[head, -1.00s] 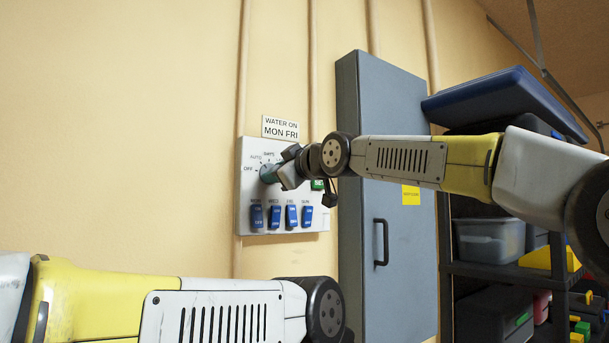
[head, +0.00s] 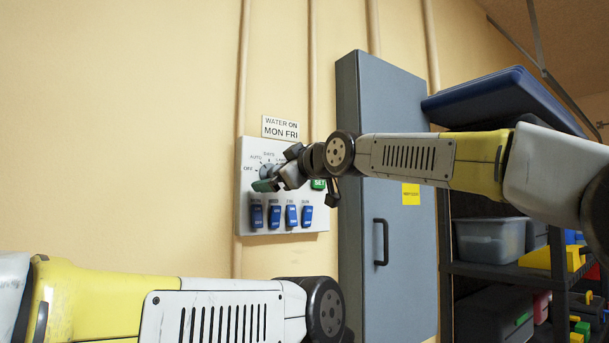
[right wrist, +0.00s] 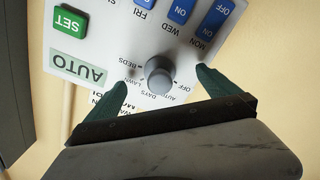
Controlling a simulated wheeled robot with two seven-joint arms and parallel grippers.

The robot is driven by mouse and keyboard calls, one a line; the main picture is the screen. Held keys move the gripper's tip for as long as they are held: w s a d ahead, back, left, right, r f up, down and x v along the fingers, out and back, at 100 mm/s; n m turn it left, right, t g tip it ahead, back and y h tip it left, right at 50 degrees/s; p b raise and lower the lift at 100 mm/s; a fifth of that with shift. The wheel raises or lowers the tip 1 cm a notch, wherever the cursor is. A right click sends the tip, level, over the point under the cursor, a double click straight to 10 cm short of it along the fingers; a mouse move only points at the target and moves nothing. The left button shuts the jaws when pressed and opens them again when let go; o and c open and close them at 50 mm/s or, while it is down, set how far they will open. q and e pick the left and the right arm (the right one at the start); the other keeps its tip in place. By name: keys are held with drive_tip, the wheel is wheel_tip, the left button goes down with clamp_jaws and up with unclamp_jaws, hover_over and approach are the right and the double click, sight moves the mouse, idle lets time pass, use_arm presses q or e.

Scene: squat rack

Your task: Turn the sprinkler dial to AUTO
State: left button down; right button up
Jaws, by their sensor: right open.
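The sprinkler control panel (head: 285,226) is a light grey box on the wall. Its grey dial (head: 266,170) shows partly behind my right gripper (head: 268,184) in the head view. The right wrist view shows the panel upside down, with the dial (right wrist: 159,78) whole and labels such as OFF, DAYS, LAWN and BEDS around it. A small display (right wrist: 79,66) there reads AUTO. My open right gripper (right wrist: 160,80) has one green finger on each side of the dial, apart from it in the picture. I cannot tell exactly where the dial's pointer aims. My left gripper is out of view.
Blue day switches (head: 274,216) sit low on the panel, and a green SET button (right wrist: 69,22) is beside the display. A grey cabinet (head: 385,200) with a handle stands right of the panel. Shelves with bins (head: 490,240) are farther right. The wall at left is bare.

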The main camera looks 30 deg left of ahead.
drive_tip(key=v, duration=0.6)
drive_tip(key=shift+f, duration=0.1)
idle(0.5)
drive_tip(key=w+d+f+m+t+h, duration=0.1)
drive_tip(key=d+f+m+h, duration=0.4)
drive_tip(key=d+f, duration=0.8)
drive_tip(key=w+d+f+m+t+h, duration=0.1)
drive_tip(key=d+f+m+h, duration=0.45)
drive_tip(key=d+f, duration=0.8)
drive_tip(key=s+d+f+m+g+h, duration=0.1)
drive_tip(key=s+d+f+m, duration=0.3)
drive_tip(key=d, duration=0.7)
drive_tip(key=s+d+f+m+g+h, duration=0.2)
drive_tip(key=s+d+f+m, duration=0.3)
drive_tip(key=s+d+f, duration=0.4)
drive_tip(key=shift+s+d+g, duration=0.5)
drive_tip(key=shift+s+d, duration=0.05)
drive_tip(key=shift+d, duration=0.55)
